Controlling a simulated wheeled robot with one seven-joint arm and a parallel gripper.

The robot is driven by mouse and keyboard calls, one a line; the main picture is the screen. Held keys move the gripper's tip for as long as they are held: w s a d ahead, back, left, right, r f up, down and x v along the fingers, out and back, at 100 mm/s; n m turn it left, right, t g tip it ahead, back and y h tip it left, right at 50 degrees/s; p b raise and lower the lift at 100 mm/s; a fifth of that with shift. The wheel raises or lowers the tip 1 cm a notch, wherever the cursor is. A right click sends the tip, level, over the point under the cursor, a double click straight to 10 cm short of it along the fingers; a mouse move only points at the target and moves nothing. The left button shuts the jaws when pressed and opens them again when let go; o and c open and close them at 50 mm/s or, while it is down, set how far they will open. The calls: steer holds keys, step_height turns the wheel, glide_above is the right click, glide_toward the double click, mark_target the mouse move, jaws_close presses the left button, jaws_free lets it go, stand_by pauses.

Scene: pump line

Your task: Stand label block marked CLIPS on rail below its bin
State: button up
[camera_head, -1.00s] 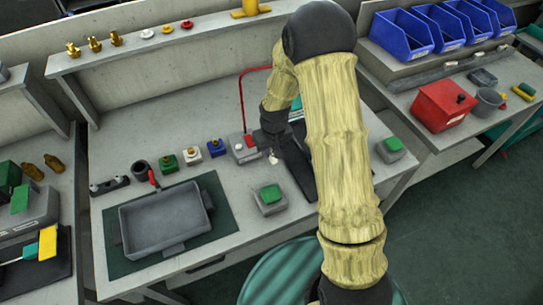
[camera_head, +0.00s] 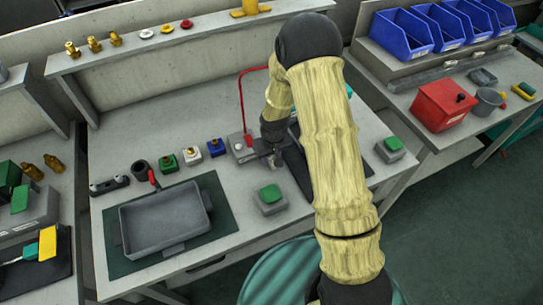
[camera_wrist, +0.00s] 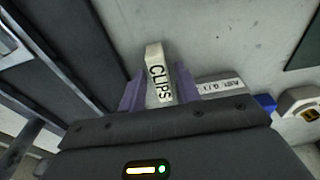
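A pale label block marked CLIPS (camera_wrist: 158,75) sits between the two purple fingers of my gripper (camera_wrist: 160,88) in the wrist view. The fingers are close along both its sides; whether they press on it is unclear. In the head view my gripper (camera_head: 271,156) is low over the middle bench, beside a dark mat, and the block is hidden there. Blue bins (camera_head: 403,36) stand in a row on the right bench, with a grey ledge (camera_head: 425,76) running below their fronts. The bins' contents cannot be made out.
Another pale label (camera_wrist: 220,87) lies behind the right finger. A grey box with a green top (camera_head: 269,199) and a grey tray (camera_head: 165,222) are on the middle bench. A red box (camera_head: 440,104) and a grey pot (camera_head: 487,101) stand on the right bench before the ledge.

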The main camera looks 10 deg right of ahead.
steer(key=shift+r, duration=0.15)
step_height(320, 180, up, 12)
steer(key=s, duration=0.1)
steer(key=shift+s+d, duration=0.2)
stand_by(0.4)
stand_by(0.5)
steer(key=s+d+r+m, duration=0.1)
steer(key=s+d+r, duration=0.1)
steer(key=s, duration=0.3)
steer(key=s+d+r+m, duration=0.1)
steer(key=s+d+r, duration=0.1)
steer(key=s, duration=0.3)
steer(key=s+d+r+m+t, duration=0.1)
steer(key=s+d+r, duration=0.1)
steer(key=s, duration=0.4)
steer(key=shift+d+r, duration=0.25)
steer(key=shift+r, duration=0.35)
steer(key=shift+w, duration=0.1)
